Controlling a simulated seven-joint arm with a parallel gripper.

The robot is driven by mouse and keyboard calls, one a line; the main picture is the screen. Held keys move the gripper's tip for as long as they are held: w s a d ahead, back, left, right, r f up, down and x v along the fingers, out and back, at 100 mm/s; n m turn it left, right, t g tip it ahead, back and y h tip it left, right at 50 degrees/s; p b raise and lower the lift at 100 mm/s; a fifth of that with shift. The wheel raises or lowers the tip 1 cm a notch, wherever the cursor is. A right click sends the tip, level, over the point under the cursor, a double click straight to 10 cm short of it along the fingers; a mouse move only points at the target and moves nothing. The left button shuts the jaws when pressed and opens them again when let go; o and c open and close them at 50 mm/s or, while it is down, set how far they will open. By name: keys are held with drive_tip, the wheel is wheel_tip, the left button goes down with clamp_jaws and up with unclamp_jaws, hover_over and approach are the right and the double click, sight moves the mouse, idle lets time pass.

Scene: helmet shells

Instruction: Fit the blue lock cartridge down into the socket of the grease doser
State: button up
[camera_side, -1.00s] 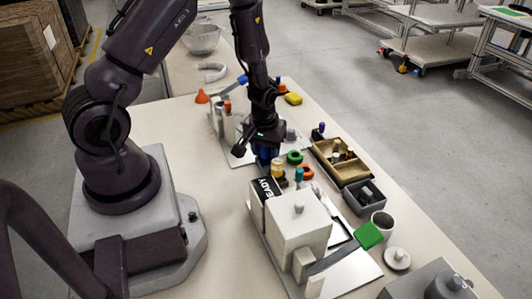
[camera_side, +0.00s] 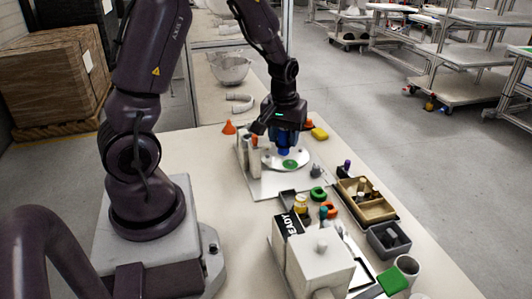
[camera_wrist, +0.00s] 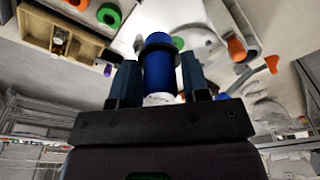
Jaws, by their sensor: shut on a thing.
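My gripper (camera_side: 284,135) is shut on the blue lock cartridge (camera_side: 284,150) at the back of the table. In the wrist view the cartridge (camera_wrist: 160,72) stands between the two dark blue fingers of my gripper (camera_wrist: 160,80), with a dark collar at its far end and a white band near the palm. It hangs upright above a round pale disc (camera_side: 269,161) with a green centre (camera_side: 289,164). The disc sits on a light base plate (camera_side: 258,184). I cannot tell for sure which fixture is the grease doser, and no socket opening shows clearly.
A tan divided tray (camera_side: 366,203) and a grey bin (camera_side: 388,238) are at right. Green (camera_side: 317,195) and orange rings lie between. An orange cone (camera_side: 228,128) stands behind.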

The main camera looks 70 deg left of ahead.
drive_tip(key=s+a+r+n, duration=0.2)
drive_tip(key=s+r, duration=0.2)
drive_tip(key=s, duration=0.3)
drive_tip(key=s+a+r+n, duration=0.1)
drive_tip(key=s+a+r, duration=0.2)
drive_tip(key=s, duration=0.4)
drive_tip(key=w+a+f, duration=0.8)
drive_tip(key=a, duration=0.1)
drive_tip(key=shift+w+a+f, duration=0.4)
drive_tip(key=shift+a+f, duration=0.1)
drive_tip(key=shift+f, duration=0.15)
wheel_tip(320, 180, down, 3)
drive_tip(key=shift+f, duration=0.1)
drive_tip(key=shift+c, duration=1.1)
drive_tip(key=shift+f, duration=0.1)
clamp_jaws()
drive_tip(key=o, duration=1.1)
unclamp_jaws()
drive_tip(key=shift+o, duration=0.2)
